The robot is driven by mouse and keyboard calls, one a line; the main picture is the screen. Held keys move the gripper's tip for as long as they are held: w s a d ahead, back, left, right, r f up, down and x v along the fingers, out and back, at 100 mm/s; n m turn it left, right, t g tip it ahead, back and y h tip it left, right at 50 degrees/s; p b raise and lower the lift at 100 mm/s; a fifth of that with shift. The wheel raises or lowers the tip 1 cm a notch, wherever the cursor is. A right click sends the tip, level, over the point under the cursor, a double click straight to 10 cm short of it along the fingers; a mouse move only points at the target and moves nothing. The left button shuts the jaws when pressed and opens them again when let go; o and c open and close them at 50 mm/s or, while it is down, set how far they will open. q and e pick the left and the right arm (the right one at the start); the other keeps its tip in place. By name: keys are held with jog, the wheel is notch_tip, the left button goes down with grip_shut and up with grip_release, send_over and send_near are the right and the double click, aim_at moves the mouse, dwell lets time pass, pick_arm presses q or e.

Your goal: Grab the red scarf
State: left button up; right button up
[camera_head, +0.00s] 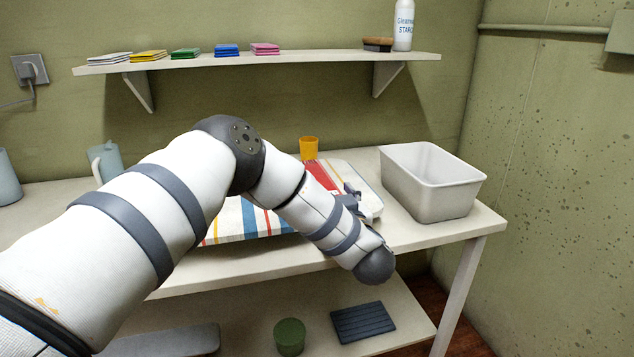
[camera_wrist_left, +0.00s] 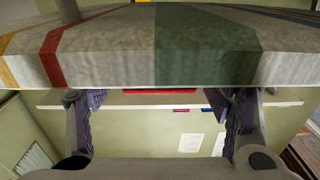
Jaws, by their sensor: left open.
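A striped ironing board (camera_head: 250,218) lies on the white table. A flat red piece, probably the red scarf (camera_head: 322,176), lies on it, partly hidden behind my left arm. In the left wrist view, which appears upside down, a thin red sliver (camera_wrist_left: 160,91) shows at the board's edge between my fingers; it is probably the scarf. My left gripper (camera_head: 351,190) is at the board's right end, mostly hidden by its wrist. The left wrist view shows its fingers (camera_wrist_left: 156,98) apart, with nothing clearly gripped. My right gripper is out of view.
A white bin (camera_head: 430,190) stands right of the board. An orange cup (camera_head: 309,147) stands behind it, and a blue-grey jug (camera_head: 106,162) is at the left. A wall shelf (camera_head: 260,60) holds folded cloths and a starch bottle (camera_head: 403,25). A green pot (camera_head: 290,336) sits on the lower shelf.

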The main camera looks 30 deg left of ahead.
pick_arm(q)
jog(key=x, duration=0.2)
jog(key=shift+w+a+f, duration=0.1)
jog(key=shift+w+a, duration=0.05)
jog(key=shift+a, duration=0.05)
jog(key=c, duration=1.3)
